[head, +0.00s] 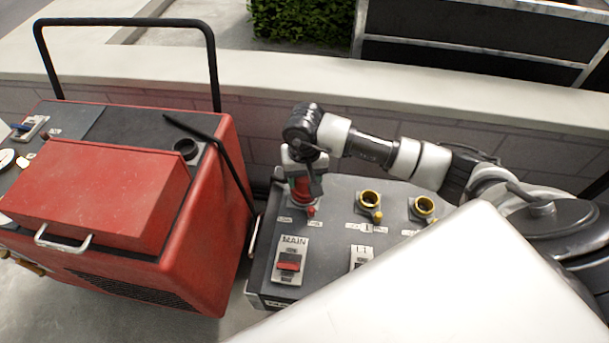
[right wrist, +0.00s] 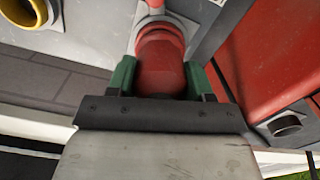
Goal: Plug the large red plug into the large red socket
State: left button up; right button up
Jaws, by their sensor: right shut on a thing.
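The large red plug (head: 301,194) stands about upright at the back left of the grey panel box, directly below my right gripper (head: 303,178). In the right wrist view my right gripper (right wrist: 161,80) is shut on the red plug (right wrist: 160,62), with a green-padded finger on each side. A red ring shows at the plug's far end, close to the grey panel. The large red socket is not clearly seen; the plug and gripper cover that spot. I cannot tell how far the plug sits in it. My left gripper is not in view.
The grey panel box (head: 335,237) has two yellow-ringed sockets (head: 370,199) (head: 424,207) and a MAIN switch with a red rocker (head: 289,262). A red machine (head: 214,220) with a black handle stands close on the left. A low wall (head: 270,90) runs behind. My white body part covers the front right.

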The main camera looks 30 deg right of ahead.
jog(key=shift+f, duration=0.2)
jog(key=o, duration=1.2)
jog(key=shift+c, duration=0.2)
jog(key=shift+o, duration=0.5)
jog(key=shift+o, duration=1.1)
jog(key=shift+r, duration=0.1)
jog(key=shift+r+p, duration=1.25)
jog(key=shift+r, duration=1.2)
